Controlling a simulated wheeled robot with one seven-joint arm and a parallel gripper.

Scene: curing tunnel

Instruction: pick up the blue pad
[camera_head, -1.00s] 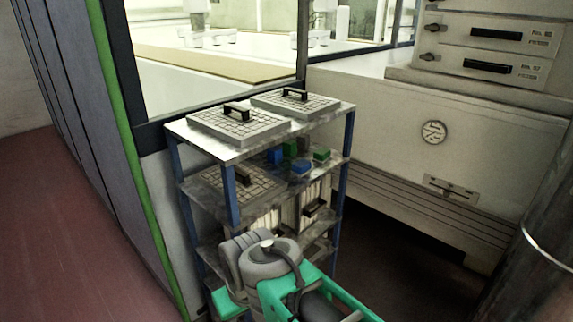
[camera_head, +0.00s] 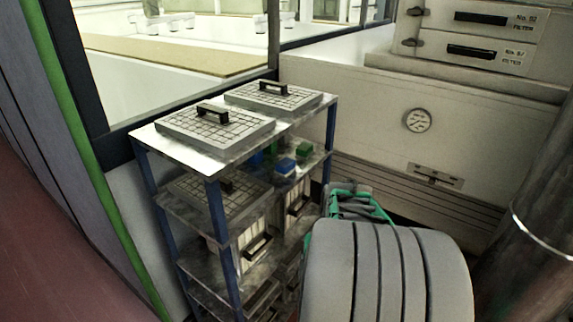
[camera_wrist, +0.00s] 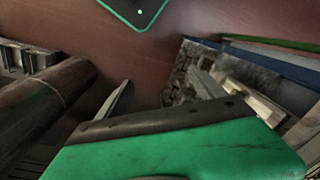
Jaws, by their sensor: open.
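A small blue pad (camera_head: 285,167) lies on the second shelf of the rack, near its right side. A second blue piece (camera_head: 269,149) stands behind it, partly hidden by the top shelf. My gripper (camera_wrist: 162,95) is open, its two fingers spread apart with nothing between them in the wrist view. The blue pad cannot be made out in the wrist view. In the head view my arm is to the right of the rack, and my gripper's fingers cannot be made out there.
Green blocks (camera_head: 304,150) sit close to the blue pad. The rack's top shelf (camera_head: 285,132) overhangs them and carries two gridded plates with handles (camera_head: 215,125). A blue post (camera_head: 330,125) stands at the shelf's right corner. A dark pipe (camera_head: 535,225) rises at the far right.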

